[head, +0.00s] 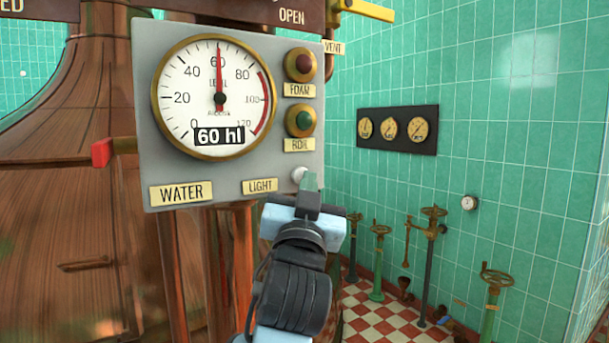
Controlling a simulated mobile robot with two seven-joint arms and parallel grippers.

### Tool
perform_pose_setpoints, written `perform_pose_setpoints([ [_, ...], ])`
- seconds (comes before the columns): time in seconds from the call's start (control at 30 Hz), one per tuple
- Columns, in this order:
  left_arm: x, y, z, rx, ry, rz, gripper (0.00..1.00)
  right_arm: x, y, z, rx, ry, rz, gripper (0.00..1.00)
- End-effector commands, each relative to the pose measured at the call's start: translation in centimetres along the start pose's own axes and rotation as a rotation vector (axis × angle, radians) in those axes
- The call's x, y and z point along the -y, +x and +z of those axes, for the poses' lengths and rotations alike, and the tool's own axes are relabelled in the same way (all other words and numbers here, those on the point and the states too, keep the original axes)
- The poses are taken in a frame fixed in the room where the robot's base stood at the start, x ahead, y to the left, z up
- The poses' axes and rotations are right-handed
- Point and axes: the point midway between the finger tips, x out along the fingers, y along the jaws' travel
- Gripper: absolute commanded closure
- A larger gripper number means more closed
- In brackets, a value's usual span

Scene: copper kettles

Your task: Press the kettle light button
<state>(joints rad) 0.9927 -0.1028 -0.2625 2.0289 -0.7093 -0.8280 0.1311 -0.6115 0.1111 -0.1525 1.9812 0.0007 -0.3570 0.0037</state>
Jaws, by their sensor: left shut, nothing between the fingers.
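The grey gauge panel (150,110) hangs in front of the copper kettle (85,120). At its lower right is a small white button (298,174), just right of the LIGHT label (260,186). My left gripper (309,182) is shut and empty, with its tips at the button's lower right edge. The tips overlap part of the button; I cannot tell whether they touch it. My right gripper is not in view.
The panel also carries a large dial (190,120) reading 60 hl, a dark red FOAM lamp (303,66) and a green BOIL lamp (303,121). A red block (101,153) is at the panel's left edge. Valve wheels (497,277) stand at right.

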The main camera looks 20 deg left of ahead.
Motion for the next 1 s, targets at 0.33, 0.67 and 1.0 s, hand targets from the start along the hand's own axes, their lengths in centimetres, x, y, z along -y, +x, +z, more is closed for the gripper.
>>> perform_pose_setpoints([
  [0.33, -0.1, -0.2, -0.1, 0.002, 0.001, -0.001, 1.00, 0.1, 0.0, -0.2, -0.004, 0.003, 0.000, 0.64],
  [0.67, -1.5, -2.1, -1.6, 0.000, -0.002, 0.001, 1.00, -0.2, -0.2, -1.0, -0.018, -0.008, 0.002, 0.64],
  [1.0, -2.9, -4.0, -2.9, 0.000, -0.001, 0.001, 1.00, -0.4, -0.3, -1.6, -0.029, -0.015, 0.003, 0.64],
])
